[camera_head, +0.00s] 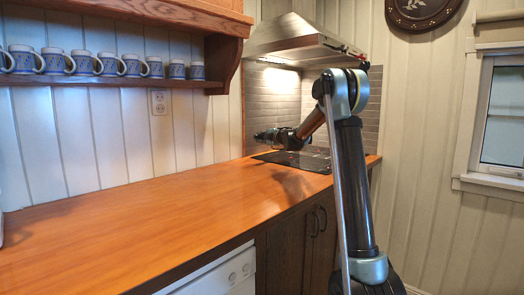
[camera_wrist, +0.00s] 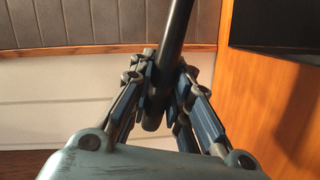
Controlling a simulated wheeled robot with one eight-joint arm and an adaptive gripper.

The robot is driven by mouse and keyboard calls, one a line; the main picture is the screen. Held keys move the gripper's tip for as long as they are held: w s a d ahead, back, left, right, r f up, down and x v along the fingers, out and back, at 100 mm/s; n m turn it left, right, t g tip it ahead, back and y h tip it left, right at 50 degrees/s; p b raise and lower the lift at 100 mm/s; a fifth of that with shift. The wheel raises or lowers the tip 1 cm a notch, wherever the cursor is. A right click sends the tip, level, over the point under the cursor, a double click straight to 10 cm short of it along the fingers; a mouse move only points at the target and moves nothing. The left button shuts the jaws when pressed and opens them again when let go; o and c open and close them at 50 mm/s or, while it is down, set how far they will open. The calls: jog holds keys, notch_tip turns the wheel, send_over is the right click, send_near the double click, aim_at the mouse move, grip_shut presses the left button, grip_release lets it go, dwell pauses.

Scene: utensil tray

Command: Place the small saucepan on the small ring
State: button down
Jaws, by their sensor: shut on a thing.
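My gripper (camera_wrist: 160,85) is shut on a dark, round rod, which looks like the saucepan's handle (camera_wrist: 178,28). The handle runs from the top edge of the wrist view down between the two fingers. The pan's body is out of the wrist view, and I cannot make it out in the head view. In the head view my gripper (camera_head: 268,135) is above the far part of the counter, near the black hob (camera_head: 312,162). The hob also shows at the top right of the wrist view (camera_wrist: 275,22). I cannot make out the small ring.
The wooden counter (camera_head: 130,225) is mostly clear. A range hood (camera_head: 295,42) hangs over the hob, with a grey tiled wall (camera_head: 272,95) behind. A shelf with several blue-and-white mugs (camera_head: 80,63) is at upper left. A window (camera_head: 505,115) is at right.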

jog(key=shift+f, duration=2.25)
jog(key=c, duration=1.5)
grip_release()
jog(key=shift+s, duration=0.1)
